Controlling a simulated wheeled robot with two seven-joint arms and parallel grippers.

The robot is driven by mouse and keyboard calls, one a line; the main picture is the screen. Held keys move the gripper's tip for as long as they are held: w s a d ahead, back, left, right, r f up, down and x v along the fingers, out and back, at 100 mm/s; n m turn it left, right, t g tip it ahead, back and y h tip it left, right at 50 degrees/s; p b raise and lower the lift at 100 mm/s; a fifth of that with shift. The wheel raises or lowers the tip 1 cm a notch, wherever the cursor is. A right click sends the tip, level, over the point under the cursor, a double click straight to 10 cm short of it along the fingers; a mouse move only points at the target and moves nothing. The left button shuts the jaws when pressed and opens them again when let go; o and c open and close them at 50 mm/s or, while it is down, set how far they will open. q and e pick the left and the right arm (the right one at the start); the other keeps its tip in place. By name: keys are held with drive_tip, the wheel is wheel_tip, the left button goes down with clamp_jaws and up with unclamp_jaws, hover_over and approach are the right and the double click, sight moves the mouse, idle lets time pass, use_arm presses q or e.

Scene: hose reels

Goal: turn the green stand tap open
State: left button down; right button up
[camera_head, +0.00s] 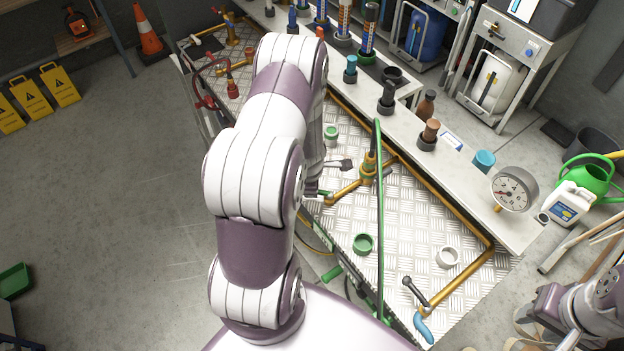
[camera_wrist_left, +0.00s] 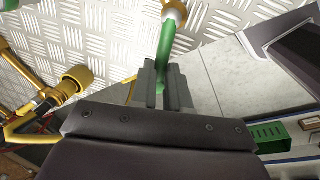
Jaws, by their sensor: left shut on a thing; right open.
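In the left wrist view my left gripper (camera_wrist_left: 164,80) is shut on a green lever (camera_wrist_left: 165,38), which runs up to a round metallic joint (camera_wrist_left: 175,12). The lever's lower end is hidden between the fingers. My right gripper (camera_head: 548,322) is open and empty at the lower right, clear of the bench.
A gauge (camera_head: 514,189) stands at the right end of the shelf. The floor on the left is mostly clear.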

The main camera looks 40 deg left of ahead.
use_arm(q)
drive_tip(key=n, duration=0.2)
drive_tip(key=s+d+n+p, duration=0.1)
drive_tip(key=n, duration=0.1)
drive_tip(key=shift+s+d+r+n+g+y, duration=0.15)
drive_tip(key=shift+n+g+y, duration=0.15)
drive_tip(key=shift+y, duration=0.1)
drive_tip(key=shift+s+d+n+g+p, duration=0.15)
drive_tip(key=shift+s+d+n+p, duration=0.2)
drive_tip(key=shift+n, duration=0.5)
drive_tip(key=shift+s+d+n+g+p, duration=0.15)
drive_tip(key=shift+d+n, duration=0.3)
drive_tip(key=shift+n, duration=0.4)
drive_tip(key=shift+d+f, duration=0.1)
drive_tip(key=shift+f, duration=0.1)
drive_tip(key=c, duration=1.1)
unclamp_jaws()
drive_tip(key=shift+s, duration=0.1)
wheel_tip(320, 180, up, 13)
drive_tip(key=d+p, duration=0.2)
drive_tip(key=p, duration=0.2)
drive_tip(key=shift+s+f+p, duration=0.2)
drive_tip(key=shift+s+p, duration=0.15)
drive_tip(key=shift+s, duration=0.1)
drive_tip(key=shift+d, duration=0.1)
